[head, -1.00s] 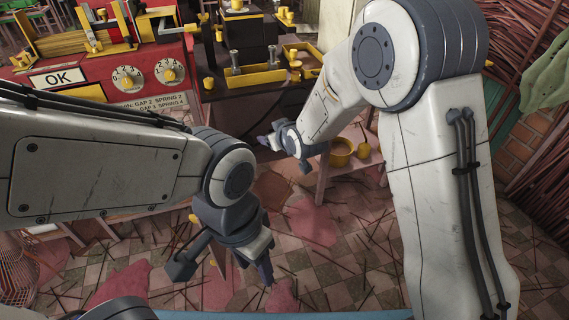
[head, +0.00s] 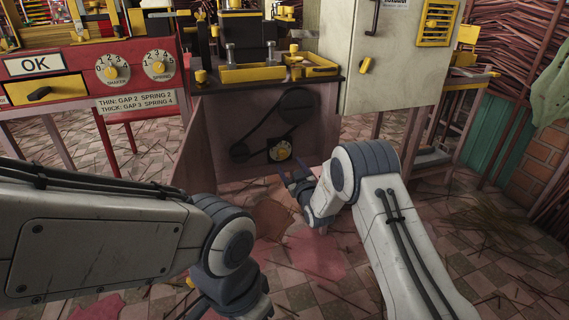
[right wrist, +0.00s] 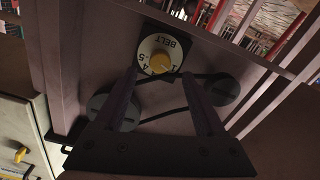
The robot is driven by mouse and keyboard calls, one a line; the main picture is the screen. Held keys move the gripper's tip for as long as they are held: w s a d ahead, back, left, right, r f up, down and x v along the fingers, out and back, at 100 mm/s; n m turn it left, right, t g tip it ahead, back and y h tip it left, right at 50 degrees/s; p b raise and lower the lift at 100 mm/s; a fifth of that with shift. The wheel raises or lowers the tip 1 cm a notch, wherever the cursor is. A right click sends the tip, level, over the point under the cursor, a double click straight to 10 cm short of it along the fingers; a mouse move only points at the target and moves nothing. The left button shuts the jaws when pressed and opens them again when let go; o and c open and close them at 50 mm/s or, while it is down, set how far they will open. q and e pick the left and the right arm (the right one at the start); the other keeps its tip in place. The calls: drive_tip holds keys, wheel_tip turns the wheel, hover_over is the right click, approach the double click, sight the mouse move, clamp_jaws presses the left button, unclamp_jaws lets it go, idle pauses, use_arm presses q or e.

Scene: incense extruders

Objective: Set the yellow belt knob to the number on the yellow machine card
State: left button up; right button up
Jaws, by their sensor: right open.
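The yellow belt knob (head: 281,151) sits on a round white dial low on the dark panel under the yellow machine. In the right wrist view the knob (right wrist: 161,62) and the word BELT appear upside down, with 4 and 5 on the dial's lower left. The knob's pointer is too small to read. My right gripper (head: 293,183) is open and empty, just in front of and below the dial. Its two fingers (right wrist: 156,85) point toward the knob, apart from it as far as I can tell. I see no readable yellow machine card.
A black belt on pulleys (head: 275,125) runs beside the dial. The red machine (head: 75,75) at left has shaker and spring dials and a THIN/THICK card (head: 137,101). A grey cabinet (head: 390,65) stands at right. Sticks litter the floor.

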sight(284, 156)
drive_tip(key=b+x, duration=0.2)
drive_tip(key=x, duration=0.3)
drive_tip(key=shift+w+f, duration=0.1)
drive_tip(key=shift+f, duration=0.05)
drive_tip(key=shift+w+a, duration=0.25)
drive_tip(key=shift+w, duration=0.25)
drive_tip(key=shift+c, duration=0.4)
clamp_jaws()
